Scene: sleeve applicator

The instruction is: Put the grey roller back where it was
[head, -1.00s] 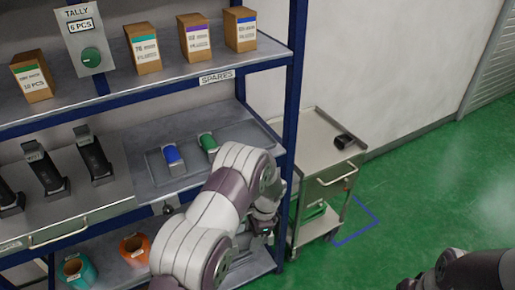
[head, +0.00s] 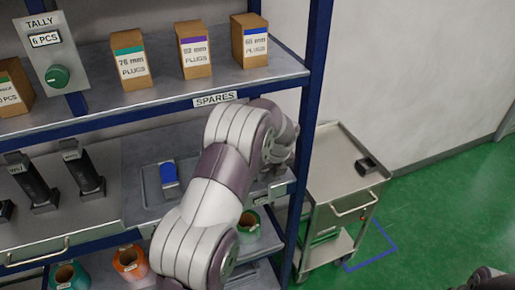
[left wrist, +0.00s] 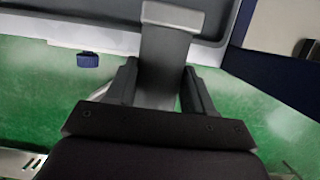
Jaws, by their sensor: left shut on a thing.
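In the left wrist view a grey piece with a wide head, which looks like the grey roller (left wrist: 165,50), sits between the fingers of my left gripper (left wrist: 160,85). The gripper is shut on it. A pale tray or shelf edge is close beyond its head. In the head view my left arm reaches over the shelf's front, and it hides the gripper and the roller. The shallow grey tray (head: 150,198) on the middle shelf holds a blue roller (head: 168,173). My arm covers the tray's right part. Only a bit of my right arm shows at bottom right.
Dark stands (head: 85,172) are on the left of the middle shelf. Boxes of plugs (head: 192,50) stand on the shelf above. Orange (head: 130,262) and teal (head: 70,275) rolls are below. A blue post (head: 310,110) separates the shelf from a steel cart (head: 335,165).

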